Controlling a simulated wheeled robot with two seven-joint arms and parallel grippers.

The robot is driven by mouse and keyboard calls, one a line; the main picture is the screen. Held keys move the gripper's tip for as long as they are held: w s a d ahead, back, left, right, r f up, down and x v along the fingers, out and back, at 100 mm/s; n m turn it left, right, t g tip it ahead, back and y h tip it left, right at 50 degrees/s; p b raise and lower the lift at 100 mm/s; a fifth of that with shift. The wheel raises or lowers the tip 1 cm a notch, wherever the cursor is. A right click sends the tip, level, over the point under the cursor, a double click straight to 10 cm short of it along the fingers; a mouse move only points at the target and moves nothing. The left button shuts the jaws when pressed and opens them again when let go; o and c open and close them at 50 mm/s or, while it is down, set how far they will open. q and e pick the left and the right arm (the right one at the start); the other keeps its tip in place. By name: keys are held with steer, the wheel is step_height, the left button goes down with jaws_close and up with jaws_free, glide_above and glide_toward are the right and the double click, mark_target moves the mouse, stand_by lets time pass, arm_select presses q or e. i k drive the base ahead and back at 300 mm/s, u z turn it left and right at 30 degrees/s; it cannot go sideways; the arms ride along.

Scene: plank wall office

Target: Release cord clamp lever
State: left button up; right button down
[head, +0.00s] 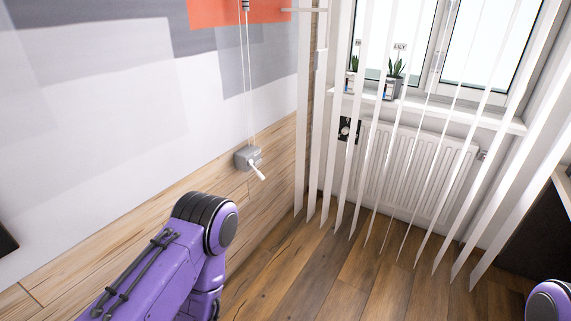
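The cord clamp (244,158) is a small grey block on the wall, in the middle of the head view. Its white lever (257,171) sticks out from the front and slants down to the right. White cords (248,80) run from the clamp up along the wall to the top of the view. My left arm comes in from the lower left and its purple link ends below the clamp, but its gripper is not visible. Only a small purple part of my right arm shows in the lower right corner; its gripper is out of view too.
White vertical blind slats (345,130) hang to the right of the clamp. Behind them are a radiator (425,163) and a windowsill (450,110) with potted plants (396,80). The wooden floor (345,285) below is clear.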

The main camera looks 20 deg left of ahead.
mark_target(251, 162)
steer(key=i, duration=1.55)
steer(key=u, duration=1.4)
steer(key=i, duration=0.5)
